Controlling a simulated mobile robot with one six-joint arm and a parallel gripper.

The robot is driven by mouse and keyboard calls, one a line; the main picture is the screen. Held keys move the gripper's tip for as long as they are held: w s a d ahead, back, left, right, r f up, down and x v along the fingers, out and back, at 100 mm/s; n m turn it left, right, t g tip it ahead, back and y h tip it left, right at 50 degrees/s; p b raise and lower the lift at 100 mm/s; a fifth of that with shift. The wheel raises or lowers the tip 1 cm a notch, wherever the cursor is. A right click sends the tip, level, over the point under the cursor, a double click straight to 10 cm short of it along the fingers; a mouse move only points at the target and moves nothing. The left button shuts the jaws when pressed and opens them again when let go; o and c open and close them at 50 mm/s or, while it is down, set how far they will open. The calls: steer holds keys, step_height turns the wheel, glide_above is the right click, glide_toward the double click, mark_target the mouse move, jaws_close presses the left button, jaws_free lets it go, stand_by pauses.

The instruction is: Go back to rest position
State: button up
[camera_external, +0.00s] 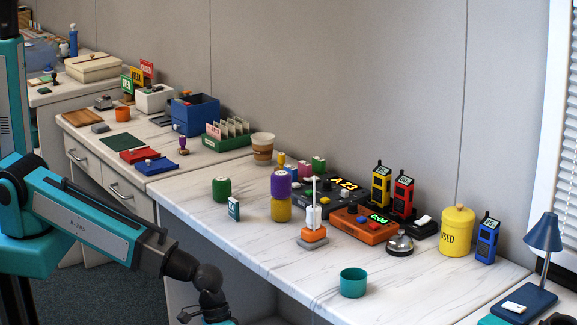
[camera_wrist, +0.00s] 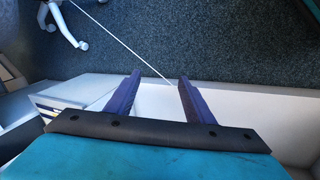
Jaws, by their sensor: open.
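My gripper shows in the wrist view (camera_wrist: 155,85) with its two purple-blue fingers spread apart and nothing between them. The wrist view looks down past the fingers at a pale surface and the dark carpet (camera_wrist: 200,35). In the external view my teal arm reaches in from the left, and its wrist hangs low in front of the desk's front edge. The fingers are cut off or hidden at the bottom of that view. The arm touches none of the desk objects that I can see.
The white marble desk (camera_external: 255,245) holds a teal cup (camera_external: 353,282) near its front edge, a purple container (camera_external: 281,184) on a yellow one (camera_external: 281,209), an orange device (camera_external: 363,224), a silver bell (camera_external: 400,243) and several radios. A blue lamp (camera_external: 543,233) stands at right.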

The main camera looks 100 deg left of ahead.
steer(key=s+a+f+m+g+y+p, duration=0.1)
steer(key=s+a+f, duration=0.4)
steer(key=s, duration=0.6)
steer(key=s+a+f+m+g+y+p, duration=0.1)
steer(key=s+a+f+m+g, duration=0.2)
steer(key=s, duration=0.8)
steer(key=s+a+f+m+g+y+p, duration=0.1)
steer(key=s+a+f+m+g, duration=0.1)
steer(key=s+a+f+g, duration=0.2)
steer(key=s+a+f, duration=0.3)
steer(key=s, duration=0.4)
steer(key=shift+a+f+m, duration=0.15)
steer(key=shift+f+m, duration=0.15)
steer(key=shift+f, duration=0.1)
